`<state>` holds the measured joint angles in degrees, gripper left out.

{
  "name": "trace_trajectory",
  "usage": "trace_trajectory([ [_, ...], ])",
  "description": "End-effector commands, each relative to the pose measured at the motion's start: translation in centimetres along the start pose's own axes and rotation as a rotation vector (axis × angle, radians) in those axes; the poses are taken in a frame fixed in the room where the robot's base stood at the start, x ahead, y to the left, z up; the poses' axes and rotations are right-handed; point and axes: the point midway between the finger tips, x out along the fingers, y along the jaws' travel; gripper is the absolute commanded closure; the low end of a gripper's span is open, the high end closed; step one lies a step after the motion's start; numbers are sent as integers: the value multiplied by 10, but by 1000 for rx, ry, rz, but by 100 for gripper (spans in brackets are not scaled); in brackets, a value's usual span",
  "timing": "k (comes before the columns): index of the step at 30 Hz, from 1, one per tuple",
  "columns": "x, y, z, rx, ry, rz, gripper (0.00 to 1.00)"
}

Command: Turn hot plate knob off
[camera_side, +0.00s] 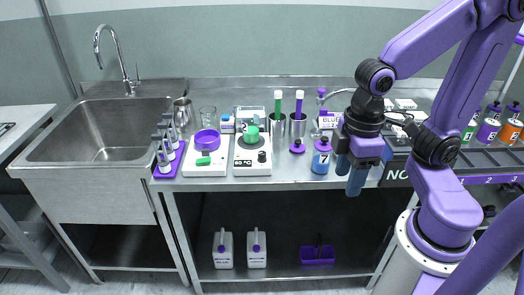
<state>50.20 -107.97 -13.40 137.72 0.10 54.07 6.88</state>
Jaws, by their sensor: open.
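Two white bench units stand side by side on the steel counter. The right unit (243,168), which looks like the hot plate, has a dark round knob (262,157) on its front and a small green item (251,134) on top. The knob's setting is too small to read. The left unit (190,169) carries a purple dish (207,139) and has a green control (203,161) on its front. My gripper (348,182) is open and empty, fingers down, well to the right of both units, by the counter's front edge.
A blue bottle marked 7 (321,157) and a purple-topped piece (297,147) stand between my gripper and the units. Behind are metal cups (298,126) with green and purple handles. Small bottles stand on a purple tray (166,170) at left, beside the sink (107,127).

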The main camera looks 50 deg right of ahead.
Motion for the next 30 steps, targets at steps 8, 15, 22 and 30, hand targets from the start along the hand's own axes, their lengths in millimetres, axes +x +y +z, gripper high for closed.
trace_trajectory([
  [8,-20,72,-83,659,-8,10,48],
  [15,-28,164,-128,1241,-13,19,48],
  [22,-28,251,-139,1719,-15,27,48],
  [30,-25,290,-135,1935,-15,30,48],
])
